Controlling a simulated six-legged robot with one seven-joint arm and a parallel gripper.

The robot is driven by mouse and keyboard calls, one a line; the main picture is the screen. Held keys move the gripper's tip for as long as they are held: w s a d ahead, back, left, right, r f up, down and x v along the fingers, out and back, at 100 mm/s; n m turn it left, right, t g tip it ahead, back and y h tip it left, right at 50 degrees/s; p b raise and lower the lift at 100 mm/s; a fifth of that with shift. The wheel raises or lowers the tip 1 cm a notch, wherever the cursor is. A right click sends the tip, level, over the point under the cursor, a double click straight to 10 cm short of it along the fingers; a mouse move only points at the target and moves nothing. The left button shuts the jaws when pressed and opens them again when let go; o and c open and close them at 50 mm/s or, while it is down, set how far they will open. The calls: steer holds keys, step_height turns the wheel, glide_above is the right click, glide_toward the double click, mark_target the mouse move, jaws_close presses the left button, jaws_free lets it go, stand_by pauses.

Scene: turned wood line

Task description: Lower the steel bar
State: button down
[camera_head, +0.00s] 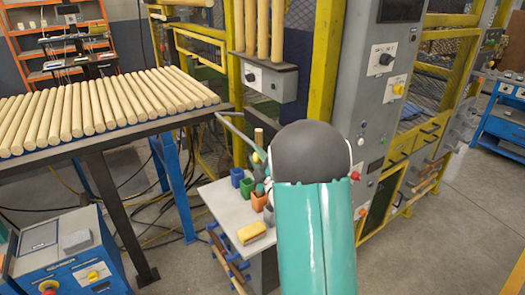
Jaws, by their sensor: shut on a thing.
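The steel bar (235,131) is a thin grey bar. It slants down to the right from beside the end of the log table, above the small grey table. My gripper (261,166) is at its lower right end, shut on it. The dark rounded joint and teal link of my arm cover much of the gripper, so the exact grip is hard to see.
The log table (120,133) is at left. A grey control cabinet (375,110) stands close at right. Open floor lies further right.

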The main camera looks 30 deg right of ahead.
step_height(320, 180, down, 6)
steer(key=n+y, duration=0.1)
steer(key=n, duration=0.3)
steer(key=shift+a+n, duration=0.4)
steer(key=shift+s+f, duration=0.1)
steer(key=shift+f, duration=0.05)
steer(key=c, duration=1.3)
jaws_free()
steer(key=shift+c, duration=0.2)
steer(key=v, duration=1.3)
steer(key=shift+s+d+f, duration=0.15)
steer(key=shift+s+f, duration=0.05)
steer(key=shift+s, duration=0.1)
